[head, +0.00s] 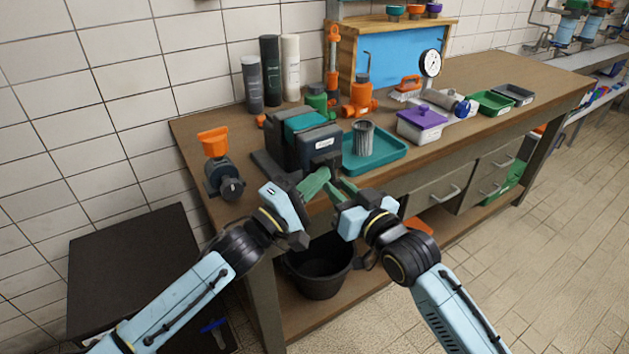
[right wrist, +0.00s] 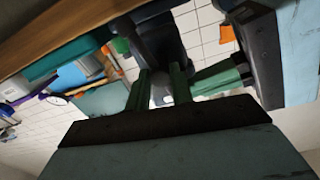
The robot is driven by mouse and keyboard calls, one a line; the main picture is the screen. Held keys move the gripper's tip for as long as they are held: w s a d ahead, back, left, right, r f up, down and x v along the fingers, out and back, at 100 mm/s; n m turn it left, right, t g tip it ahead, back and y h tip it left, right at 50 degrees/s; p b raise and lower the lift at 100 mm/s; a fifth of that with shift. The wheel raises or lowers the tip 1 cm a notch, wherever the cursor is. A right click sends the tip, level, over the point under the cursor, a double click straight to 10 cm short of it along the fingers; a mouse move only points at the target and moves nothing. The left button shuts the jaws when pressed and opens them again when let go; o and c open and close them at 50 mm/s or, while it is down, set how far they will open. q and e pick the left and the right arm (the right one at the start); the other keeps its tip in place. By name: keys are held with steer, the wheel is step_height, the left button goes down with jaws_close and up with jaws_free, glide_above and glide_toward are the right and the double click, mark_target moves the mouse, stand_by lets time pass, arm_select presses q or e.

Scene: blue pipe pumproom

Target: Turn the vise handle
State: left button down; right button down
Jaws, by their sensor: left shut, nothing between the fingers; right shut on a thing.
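The vise (head: 298,142), dark grey with a teal top, stands at the near left part of the workbench. Its front faces my grippers, and its handle is mostly hidden by the green fingers. My right gripper (head: 338,189) is at the vise front, shut on the handle; in the right wrist view a small grey rounded part (right wrist: 161,91) shows between its green fingers. My left gripper (head: 316,183) is shut and empty, just left of the right one and close to the vise front. Its green fingers also reach in from the right in the right wrist view (right wrist: 218,77).
A teal tray (head: 385,157) with a ribbed grey cup (head: 362,138) sits right of the vise. A grey machine with an orange funnel (head: 214,142) stands at its left. A black bucket (head: 319,270) is under the bench edge. A purple-lidded box (head: 422,118) is farther right.

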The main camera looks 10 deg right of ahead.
steer(key=c, duration=1.6)
jaws_free()
steer(key=shift+s+a+f, duration=0.15)
steer(key=o, duration=0.4)
steer(key=shift+d, duration=0.25)
arm_select(q)
steer(key=shift+d+r, duration=0.2)
steer(key=shift+d, duration=0.05)
arm_select(e)
steer(key=shift+a, duration=0.1)
steer(key=shift+r, duration=0.2)
